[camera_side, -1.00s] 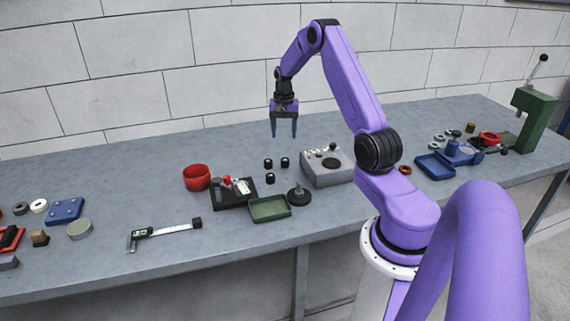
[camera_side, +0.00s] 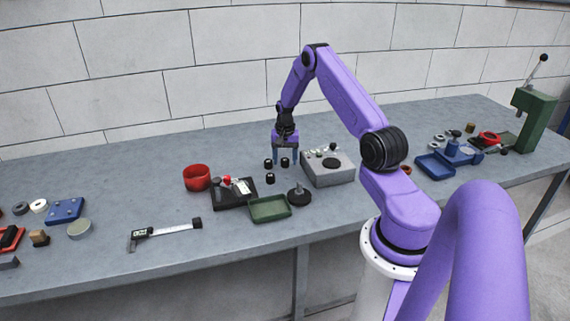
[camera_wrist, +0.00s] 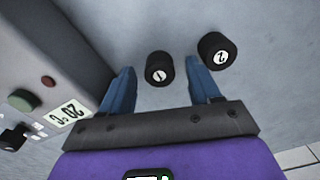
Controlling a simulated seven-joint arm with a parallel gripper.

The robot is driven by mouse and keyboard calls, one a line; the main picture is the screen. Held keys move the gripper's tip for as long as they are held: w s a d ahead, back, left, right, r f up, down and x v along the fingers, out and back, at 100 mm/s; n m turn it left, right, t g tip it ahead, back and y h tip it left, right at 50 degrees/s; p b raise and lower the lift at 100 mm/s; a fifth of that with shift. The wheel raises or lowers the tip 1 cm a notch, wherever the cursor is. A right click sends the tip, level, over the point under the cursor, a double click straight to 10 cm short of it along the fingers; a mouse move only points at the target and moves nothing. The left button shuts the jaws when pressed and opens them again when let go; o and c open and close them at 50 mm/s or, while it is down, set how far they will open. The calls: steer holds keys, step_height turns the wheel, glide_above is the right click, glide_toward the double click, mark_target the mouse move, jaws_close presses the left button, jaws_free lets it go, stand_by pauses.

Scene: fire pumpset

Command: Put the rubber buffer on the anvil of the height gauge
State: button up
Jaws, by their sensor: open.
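Several small black cylinders, which look like the rubber buffers, stand on the bench: one on the left (camera_side: 268,165), one under my gripper (camera_side: 285,162) and one nearer the front (camera_side: 270,179). My gripper (camera_side: 285,157) is open, pointing down, low over this group. In the wrist view, a cylinder marked 1 (camera_wrist: 159,70) shows in the gap between the fingertips (camera_wrist: 162,80), and one marked 2 (camera_wrist: 216,52) lies beyond the right finger. A dark round-based stand with a post (camera_side: 299,196) is nearer the front; I cannot tell which instrument is the height gauge.
A grey box with a dark disc (camera_side: 339,175) stands close right of my gripper. A black device with a red knob (camera_side: 234,198), a green tray (camera_side: 269,208) and a red bowl (camera_side: 197,178) are left and front. The bench behind the cylinders is clear.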

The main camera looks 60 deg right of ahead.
jaws_close()
steer(key=shift+r, duration=0.1)
